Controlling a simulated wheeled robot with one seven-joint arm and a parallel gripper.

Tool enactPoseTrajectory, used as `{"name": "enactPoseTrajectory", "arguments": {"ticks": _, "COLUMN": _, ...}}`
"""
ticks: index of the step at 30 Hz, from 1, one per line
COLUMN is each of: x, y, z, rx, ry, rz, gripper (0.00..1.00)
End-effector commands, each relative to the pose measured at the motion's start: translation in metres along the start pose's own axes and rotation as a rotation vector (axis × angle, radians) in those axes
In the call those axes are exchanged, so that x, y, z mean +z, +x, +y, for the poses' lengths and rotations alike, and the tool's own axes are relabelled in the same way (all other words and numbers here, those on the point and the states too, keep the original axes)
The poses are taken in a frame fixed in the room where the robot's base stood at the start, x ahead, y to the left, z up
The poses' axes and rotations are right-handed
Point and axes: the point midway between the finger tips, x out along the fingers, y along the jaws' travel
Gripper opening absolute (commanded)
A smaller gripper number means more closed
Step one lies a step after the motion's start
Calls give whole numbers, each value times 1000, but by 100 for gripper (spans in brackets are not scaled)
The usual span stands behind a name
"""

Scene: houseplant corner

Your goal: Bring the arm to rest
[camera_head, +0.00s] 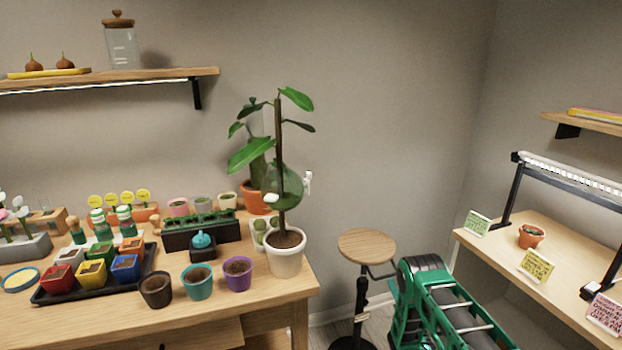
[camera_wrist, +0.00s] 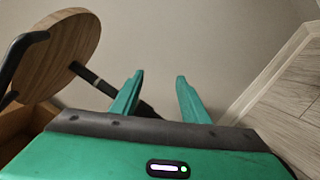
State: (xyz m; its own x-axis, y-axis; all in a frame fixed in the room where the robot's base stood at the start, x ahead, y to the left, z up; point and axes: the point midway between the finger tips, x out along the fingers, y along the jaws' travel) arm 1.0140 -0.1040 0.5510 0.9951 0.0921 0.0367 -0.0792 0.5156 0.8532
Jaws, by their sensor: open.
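My gripper (camera_wrist: 158,78) shows in the wrist view with its two green fingers apart and nothing between them. Beyond the fingers are bare wall and part of a dark stand. In the head view my green arm (camera_head: 440,300) is at the bottom, right of the stool and between the two tables; the fingertips cannot be made out there.
A round wooden stool (camera_head: 367,246) stands just left of my arm; its seat also shows in the wrist view (camera_wrist: 65,50). The left table (camera_head: 110,325) holds several pots and a tall plant (camera_head: 283,150). The right table (camera_head: 505,245) holds a small terracotta pot (camera_head: 531,236) and several cards.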

Motion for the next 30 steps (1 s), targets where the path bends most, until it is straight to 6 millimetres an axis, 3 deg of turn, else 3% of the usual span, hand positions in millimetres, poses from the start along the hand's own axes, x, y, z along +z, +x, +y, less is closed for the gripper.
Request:
{"name": "enactPoseTrajectory", "arguments": {"ticks": 1, "x": 21, "y": 12, "z": 14, "rx": -19, "ry": 42, "rz": -38, "gripper": 41}}
{"name": "enactPoseTrajectory", "arguments": {"ticks": 6, "x": 81, "y": 37, "z": 48, "rx": -104, "ry": 211, "rz": -159, "gripper": 41}}
{"name": "enactPoseTrajectory", "arguments": {"ticks": 13, "x": 150, "y": 49, "z": 94, "rx": -206, "ry": 447, "rz": -303, "gripper": 41}}
{"name": "enactPoseTrajectory", "arguments": {"ticks": 21, "x": 210, "y": 36, "z": 148, "rx": -321, "ry": 735, "rz": -445, "gripper": 41}}
{"name": "enactPoseTrajectory", "arguments": {"ticks": 30, "x": 247, "y": -7, "z": 210, "rx": -456, "ry": 1050, "rz": -565, "gripper": 41}}
